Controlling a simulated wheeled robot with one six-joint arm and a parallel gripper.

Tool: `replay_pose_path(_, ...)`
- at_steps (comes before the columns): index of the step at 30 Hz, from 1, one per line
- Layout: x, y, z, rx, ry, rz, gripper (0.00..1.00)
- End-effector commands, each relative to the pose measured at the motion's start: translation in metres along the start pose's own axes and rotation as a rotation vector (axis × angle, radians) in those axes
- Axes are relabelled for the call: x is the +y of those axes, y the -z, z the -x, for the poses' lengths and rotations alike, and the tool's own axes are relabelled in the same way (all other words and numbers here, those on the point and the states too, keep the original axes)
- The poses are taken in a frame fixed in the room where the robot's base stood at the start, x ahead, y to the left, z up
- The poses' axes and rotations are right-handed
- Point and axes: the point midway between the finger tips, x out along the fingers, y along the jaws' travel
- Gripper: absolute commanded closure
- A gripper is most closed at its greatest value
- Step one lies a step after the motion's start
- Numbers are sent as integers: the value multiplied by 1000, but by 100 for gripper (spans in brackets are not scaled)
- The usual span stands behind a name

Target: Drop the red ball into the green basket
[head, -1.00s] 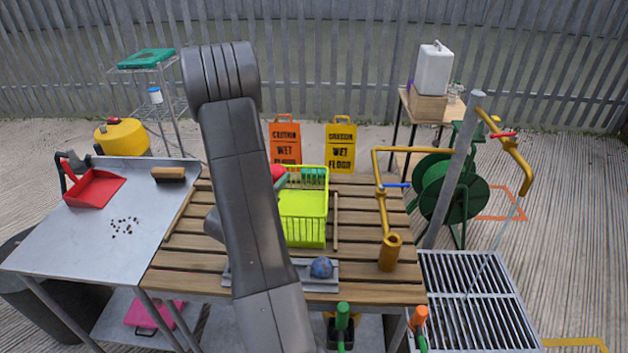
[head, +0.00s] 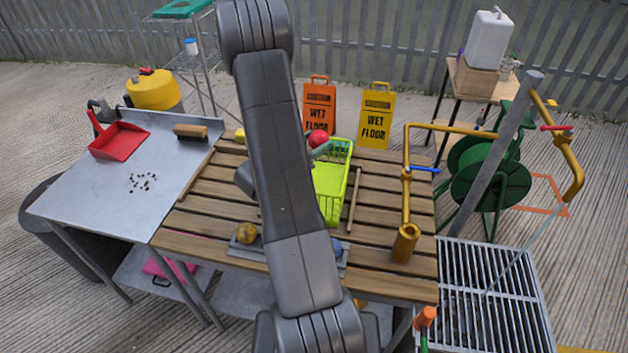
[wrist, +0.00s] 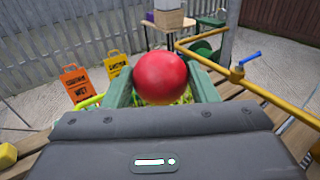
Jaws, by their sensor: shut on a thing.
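The red ball (wrist: 161,77) is held between the two green fingers of my gripper (wrist: 162,88) in the wrist view. In the head view the red ball (head: 318,139) shows just right of my arm, at the far left part of the green basket (head: 350,185). In the wrist view bits of the basket show behind and below the ball. My gripper (head: 320,149) is shut on the ball and appears above or beside the basket's far rim; the exact height is unclear.
A yellow pipe (head: 406,190) with a blue handle rises at the table's right. A metal bench (head: 105,185) with a red dustpan (head: 119,141) stands left. Wet-floor signs (head: 376,116) stand behind.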

Motion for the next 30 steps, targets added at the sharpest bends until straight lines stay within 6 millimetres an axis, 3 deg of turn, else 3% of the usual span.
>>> replay_pose_path(10,0,8,0,0,0,0,69)
replay_pose_path(11,0,8,0,0,0,0,45)
replay_pose_path(15,0,8,0,0,0,0,22)
replay_pose_path(25,0,8,2,0,-2,0,22)
replay_pose_path(30,2,9,19,1,-5,0,22)
